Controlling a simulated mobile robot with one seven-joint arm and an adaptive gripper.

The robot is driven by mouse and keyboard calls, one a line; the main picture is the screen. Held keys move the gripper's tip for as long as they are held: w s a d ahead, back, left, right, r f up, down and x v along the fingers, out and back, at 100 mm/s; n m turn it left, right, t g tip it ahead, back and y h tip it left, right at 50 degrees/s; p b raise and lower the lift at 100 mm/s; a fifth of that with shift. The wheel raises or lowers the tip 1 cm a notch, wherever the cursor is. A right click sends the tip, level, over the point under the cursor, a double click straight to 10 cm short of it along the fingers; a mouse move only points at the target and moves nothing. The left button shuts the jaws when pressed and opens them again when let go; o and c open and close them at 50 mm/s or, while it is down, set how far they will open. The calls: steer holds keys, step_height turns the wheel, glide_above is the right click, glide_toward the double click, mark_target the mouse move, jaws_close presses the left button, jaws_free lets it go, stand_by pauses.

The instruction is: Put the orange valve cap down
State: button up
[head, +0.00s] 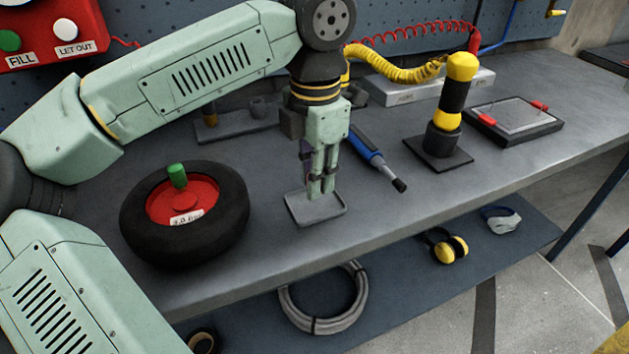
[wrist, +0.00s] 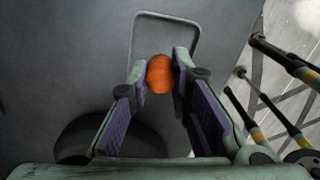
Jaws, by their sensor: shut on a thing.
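The orange valve cap (wrist: 159,74) sits between the fingertips of my gripper (wrist: 160,75) in the wrist view, and the gripper is shut on it. In the head view my gripper (head: 321,190) points down over a small grey tray (head: 300,213) near the bench's front edge. The tray's rim also shows in the wrist view (wrist: 167,15), just beyond the cap. The cap is hidden by the fingers in the head view. I cannot tell whether it touches the tray.
A black tyre with a red hub (head: 185,213) and green cap (head: 177,175) lies left of the tray. A blue tool (head: 375,158) lies close behind my gripper. A yellow and black device (head: 453,105) stands to the right.

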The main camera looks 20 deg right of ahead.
mark_target(314, 204)
step_height(314, 204, down, 2)
steer(key=shift+f+p, duration=0.1)
steer(key=shift+p, duration=0.2)
steer(key=shift+f+b, duration=0.4)
steer(key=shift+f, duration=0.05)
steer(key=o, duration=0.8)
steer(key=shift+r, duration=0.1)
steer(key=shift+o, duration=0.2)
step_height(314, 204, up, 12)
steer(key=shift+s+r+b, duration=0.1)
steer(key=shift+r+b, duration=0.15)
steer(key=shift+b, duration=0.15)
